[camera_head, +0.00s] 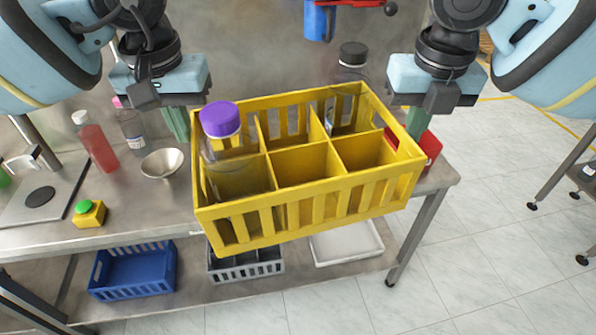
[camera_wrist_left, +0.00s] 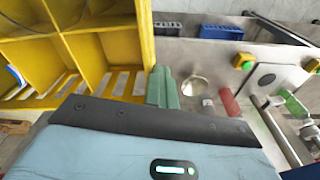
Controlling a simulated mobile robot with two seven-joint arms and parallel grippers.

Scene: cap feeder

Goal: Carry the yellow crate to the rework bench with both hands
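The yellow crate (camera_head: 320,198) is in the middle of the head view, held up above the steel table and overhanging its front edge. Its divided compartments hold a clear bottle with a purple cap (camera_head: 221,119) at the front left and a clear bottle with a black cap (camera_head: 352,55) at the back right. My left gripper (camera_head: 178,122) is at the crate's left end; its green finger lies against the end wall, also in the left wrist view (camera_wrist_left: 160,88). My right gripper (camera_head: 416,122) is at the right end. Both seem shut on the crate; their inner fingers are hidden.
The steel table (camera_head: 130,215) carries a red bottle (camera_head: 96,142), a metal bowl (camera_head: 162,163) and a green-button box (camera_head: 89,213) at left. A blue crate (camera_head: 133,271) and a grey crate (camera_head: 246,262) stand on its lower shelf. Open floor (camera_head: 490,230) lies at right.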

